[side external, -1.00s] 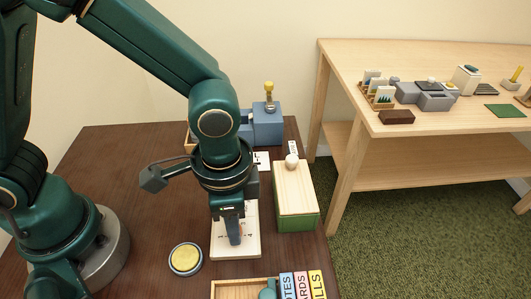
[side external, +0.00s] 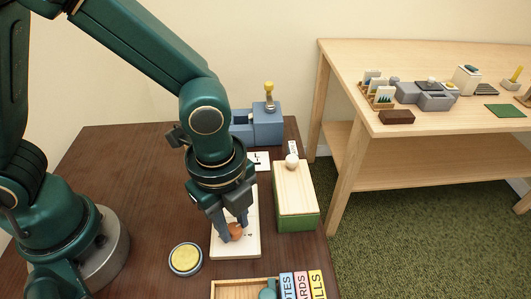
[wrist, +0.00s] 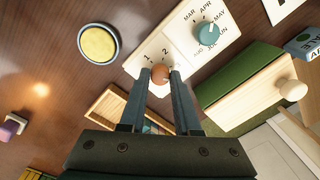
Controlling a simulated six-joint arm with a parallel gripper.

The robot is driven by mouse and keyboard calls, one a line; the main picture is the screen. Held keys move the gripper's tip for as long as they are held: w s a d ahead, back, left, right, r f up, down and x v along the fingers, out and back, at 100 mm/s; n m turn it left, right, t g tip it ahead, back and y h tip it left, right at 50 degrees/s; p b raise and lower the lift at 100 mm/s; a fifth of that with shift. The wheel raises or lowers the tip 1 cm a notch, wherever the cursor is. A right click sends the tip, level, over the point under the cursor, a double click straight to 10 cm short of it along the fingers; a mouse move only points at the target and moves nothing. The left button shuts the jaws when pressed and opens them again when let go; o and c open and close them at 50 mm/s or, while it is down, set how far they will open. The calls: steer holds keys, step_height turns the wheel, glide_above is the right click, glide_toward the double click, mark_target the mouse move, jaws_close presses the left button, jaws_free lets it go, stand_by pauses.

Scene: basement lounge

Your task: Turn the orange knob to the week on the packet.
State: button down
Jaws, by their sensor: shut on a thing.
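The orange knob (side external: 236,231) sits on a white panel (side external: 222,250) on the dark table. My gripper (side external: 231,236) points down and is shut on this knob, one finger on each side. I cannot tell which mark the orange knob points to, nor identify the packet.
A green box with a pale wooden lid (side external: 294,190) and round handle stands right of the panel. A yellow-topped round tin (side external: 186,259) is at the left. A wooden tray (side external: 240,288) and coloured labelled blocks (side external: 302,286) lie in front. A blue device (side external: 266,122) stands behind.

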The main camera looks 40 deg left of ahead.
mark_target(232, 228)
steer(key=m, duration=0.5)
steer(key=shift+m, duration=0.3)
stand_by(0.4)
steer(key=c, duration=0.6)
jaws_free()
steer(key=shift+r, duration=0.1)
steer(key=shift+a+r, duration=0.1)
steer(key=shift+r, duration=2.4)
steer(key=shift+s, duration=0.1)
